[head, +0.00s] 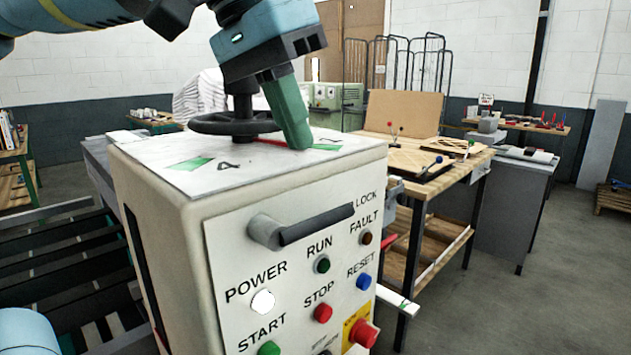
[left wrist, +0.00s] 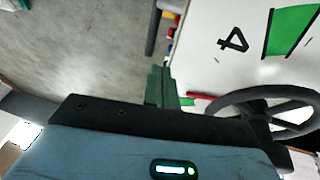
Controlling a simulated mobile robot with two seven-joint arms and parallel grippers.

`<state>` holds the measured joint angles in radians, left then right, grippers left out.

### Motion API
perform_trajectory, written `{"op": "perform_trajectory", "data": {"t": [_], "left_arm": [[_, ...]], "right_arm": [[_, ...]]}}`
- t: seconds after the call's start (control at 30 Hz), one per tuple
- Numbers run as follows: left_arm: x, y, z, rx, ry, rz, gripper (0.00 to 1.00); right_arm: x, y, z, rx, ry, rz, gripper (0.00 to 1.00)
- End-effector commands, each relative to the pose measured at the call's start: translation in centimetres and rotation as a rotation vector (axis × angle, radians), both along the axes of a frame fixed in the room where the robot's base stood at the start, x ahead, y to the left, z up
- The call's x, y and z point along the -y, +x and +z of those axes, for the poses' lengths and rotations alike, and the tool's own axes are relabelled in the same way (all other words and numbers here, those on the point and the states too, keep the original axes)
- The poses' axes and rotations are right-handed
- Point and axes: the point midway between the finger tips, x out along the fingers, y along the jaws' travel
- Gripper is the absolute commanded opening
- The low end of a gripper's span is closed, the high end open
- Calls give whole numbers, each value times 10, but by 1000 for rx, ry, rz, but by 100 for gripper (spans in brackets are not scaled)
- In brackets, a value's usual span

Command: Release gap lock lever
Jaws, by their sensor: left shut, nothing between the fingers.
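The lock lever (head: 318,223) has a grey hub and a dark grip. In the left wrist view a dark bar (left wrist: 153,28) beyond the fingers looks like this grip. My left gripper (head: 300,143) has green fingers, shut and empty. It points down over the machine's top near the front edge, above and behind the lever and apart from it. Whether the fingertips touch the top is unclear. My right gripper is not in view.
A dark handwheel (head: 236,124) stands on the machine top close beside my left gripper; it also shows in the left wrist view (left wrist: 268,103). Buttons and a red emergency stop (head: 363,333) sit below the lever. A wooden workbench (head: 440,180) stands behind right.

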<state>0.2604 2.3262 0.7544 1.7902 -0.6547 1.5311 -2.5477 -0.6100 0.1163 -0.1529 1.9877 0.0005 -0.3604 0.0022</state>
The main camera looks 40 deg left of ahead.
Motion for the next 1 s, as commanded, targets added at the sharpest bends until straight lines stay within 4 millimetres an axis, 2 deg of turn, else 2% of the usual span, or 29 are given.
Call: {"op": "perform_trajectory", "data": {"t": [0.13, 0.4, 0.87, 1.0], "left_arm": [[5, 7, -27, -4, 1, -1, 0], [22, 4, -53, 1, 1, 0, 0], [25, 4, -60, 0, -1, 1, 0], [25, 4, -69, -7, -2, -1, 0]], "right_arm": [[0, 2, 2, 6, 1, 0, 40], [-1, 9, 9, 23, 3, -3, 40], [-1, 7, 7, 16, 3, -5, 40], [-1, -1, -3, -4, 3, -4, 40]]}}
